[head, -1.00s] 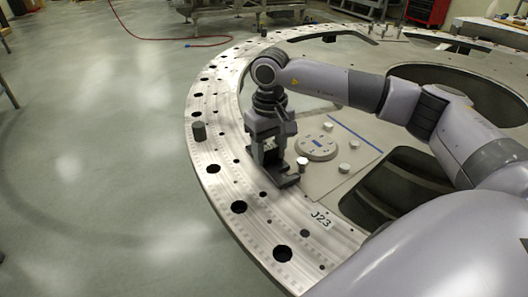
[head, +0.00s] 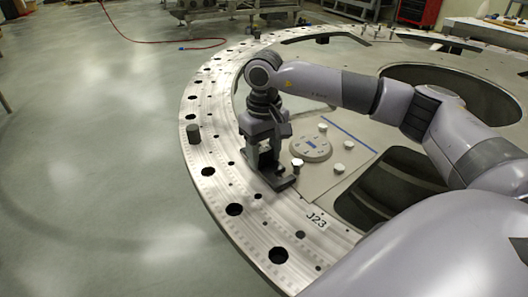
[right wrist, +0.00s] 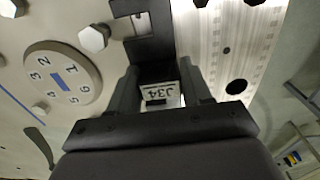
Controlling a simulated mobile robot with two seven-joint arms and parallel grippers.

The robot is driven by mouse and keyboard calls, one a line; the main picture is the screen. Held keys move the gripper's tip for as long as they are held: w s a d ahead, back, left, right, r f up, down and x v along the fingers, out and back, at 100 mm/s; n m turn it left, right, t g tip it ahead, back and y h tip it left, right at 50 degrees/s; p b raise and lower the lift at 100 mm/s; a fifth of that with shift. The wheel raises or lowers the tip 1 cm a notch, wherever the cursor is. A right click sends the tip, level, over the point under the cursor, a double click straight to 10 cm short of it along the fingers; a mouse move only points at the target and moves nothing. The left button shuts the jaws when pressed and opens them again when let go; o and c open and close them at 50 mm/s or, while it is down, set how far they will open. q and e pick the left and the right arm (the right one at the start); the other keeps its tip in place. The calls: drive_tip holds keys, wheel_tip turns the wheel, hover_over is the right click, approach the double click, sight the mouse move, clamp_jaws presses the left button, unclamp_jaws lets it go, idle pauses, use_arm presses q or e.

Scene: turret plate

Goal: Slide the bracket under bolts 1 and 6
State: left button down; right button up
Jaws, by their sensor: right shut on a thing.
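My right gripper (head: 266,167) is shut on a dark bracket (head: 281,182) over the inner edge of the metal ring. In the right wrist view, the bracket (right wrist: 155,47) extends beyond the fingers (right wrist: 160,90), and its notch faces left. A bolt head (right wrist: 95,38) stands just left of the notch, apart from it. This seems to be the bolt (head: 297,164) beside the bracket in the head view. Other bolts stand at the back (head: 323,128) and right (head: 338,168) of the round numbered disc (head: 304,149). The left gripper is out of view.
The ring (head: 218,190) has many holes and a J23 label (head: 317,221). A dark peg (head: 193,133) stands on it at left. A large opening (head: 385,190) lies right of the bolts. A label reading J34 (right wrist: 157,93) shows between the fingers.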

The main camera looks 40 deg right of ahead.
drive_tip(key=shift+d, duration=0.15)
drive_tip(key=shift+d, duration=0.7)
drive_tip(key=shift+d, duration=0.3)
drive_tip(key=shift+s+d, duration=0.1)
drive_tip(key=shift+d, duration=0.4)
drive_tip(key=shift+d, duration=0.3)
idle(0.5)
drive_tip(key=shift+d+b, duration=0.3)
drive_tip(key=shift+f, duration=0.15)
idle(0.5)
drive_tip(key=o, duration=1.4)
drive_tip(key=shift+s, duration=0.1)
